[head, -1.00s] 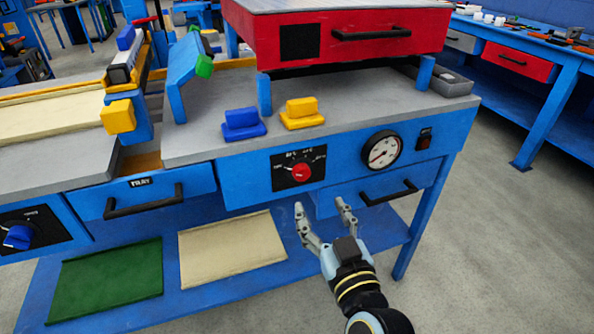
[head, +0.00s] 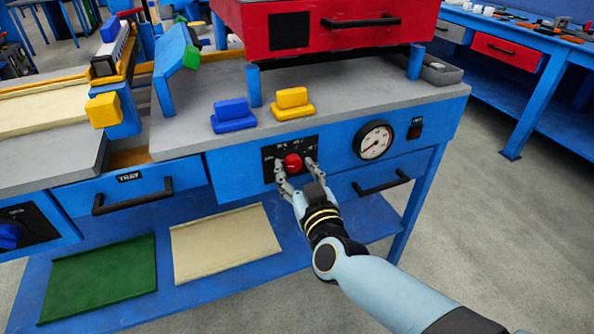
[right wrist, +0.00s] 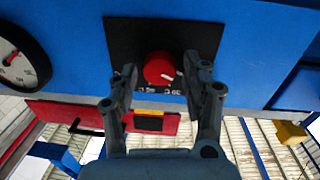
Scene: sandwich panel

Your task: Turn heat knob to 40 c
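The red heat knob (head: 292,163) sits on a black dial plate (head: 269,171) on the blue bench front. It also shows in the right wrist view (right wrist: 159,69), with a white pointer mark and small white lettering partly hidden on the plate (right wrist: 118,38). My right gripper (head: 297,168) is at the plate, its two fingers on either side of the knob. In the right wrist view the fingers (right wrist: 162,76) are spread, with gaps between them and the knob. My left gripper is not in view.
A round gauge (head: 373,141) and a dark switch (head: 415,128) are right of the knob. A drawer handle (head: 381,184) juts out below the gauge. Blue (head: 233,115) and yellow (head: 292,103) blocks stand on the bench top above.

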